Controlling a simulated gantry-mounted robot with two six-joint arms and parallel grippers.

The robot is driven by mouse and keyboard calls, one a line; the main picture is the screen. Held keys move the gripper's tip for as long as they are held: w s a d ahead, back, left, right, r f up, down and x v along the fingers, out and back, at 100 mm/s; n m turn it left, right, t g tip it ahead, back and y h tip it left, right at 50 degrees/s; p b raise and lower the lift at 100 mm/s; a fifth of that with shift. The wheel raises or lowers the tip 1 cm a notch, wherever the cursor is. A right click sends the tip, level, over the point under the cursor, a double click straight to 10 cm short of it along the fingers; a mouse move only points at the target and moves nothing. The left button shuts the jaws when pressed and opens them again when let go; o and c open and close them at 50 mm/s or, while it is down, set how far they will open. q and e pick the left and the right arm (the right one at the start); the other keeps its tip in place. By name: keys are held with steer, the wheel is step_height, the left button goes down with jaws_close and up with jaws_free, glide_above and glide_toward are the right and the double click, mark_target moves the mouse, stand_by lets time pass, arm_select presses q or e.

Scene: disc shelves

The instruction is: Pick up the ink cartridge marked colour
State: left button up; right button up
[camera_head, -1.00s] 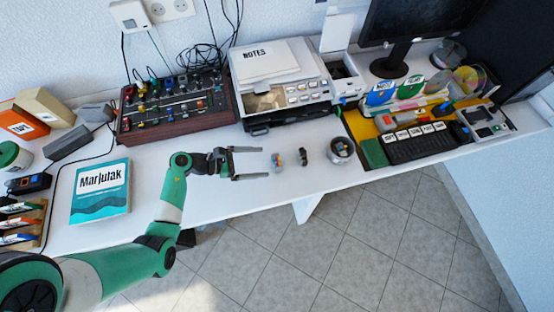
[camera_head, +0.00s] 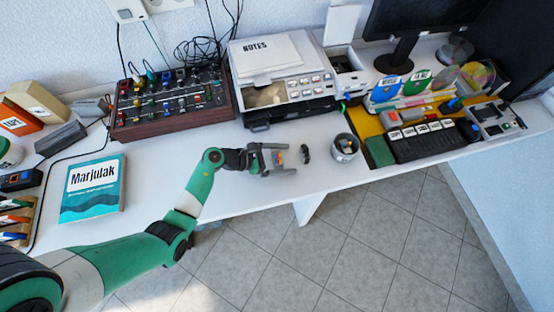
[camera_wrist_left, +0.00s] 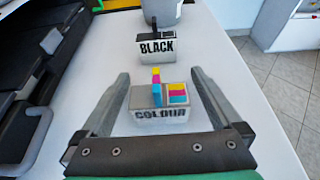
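The colour ink cartridge (camera_wrist_left: 158,108) is a small grey block with cyan, magenta and yellow patches and the word COLOUR on its near face. It stands on the white desk between the fingers of my left gripper (camera_wrist_left: 160,95). The fingers are open, with a gap on each side of the cartridge. In the head view the cartridge (camera_head: 278,155) also shows between the fingers of my left gripper (camera_head: 286,158). A second cartridge marked BLACK (camera_wrist_left: 156,47) stands just beyond it, and it shows dark in the head view (camera_head: 305,153). My right gripper is not in view.
A grey cup (camera_head: 345,147) with things in it stands right of the black cartridge. A printer (camera_head: 282,85) is behind, and a mixer console (camera_head: 172,105) is at back left. A teal book (camera_head: 93,188) lies at left. The desk's front edge is close to my left gripper.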

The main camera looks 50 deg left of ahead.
arm_select(q)
steer(key=c, duration=1.3)
steer(key=shift+r+p, duration=0.45)
steer(key=shift+r, duration=0.15)
step_height(320, 180, up, 3)
steer(key=shift+p, duration=1.15)
steer(key=s+d+r+p, duration=0.2)
steer(key=s+r, duration=0.1)
steer(key=s+d+r+p, duration=0.3)
steer(key=s, duration=0.1)
steer(key=s+d+r+p, duration=0.2)
steer(key=s+d+r, duration=0.1)
steer(key=s, duration=0.1)
steer(key=shift+s+p, duration=0.25)
steer(key=shift+p, duration=0.1)
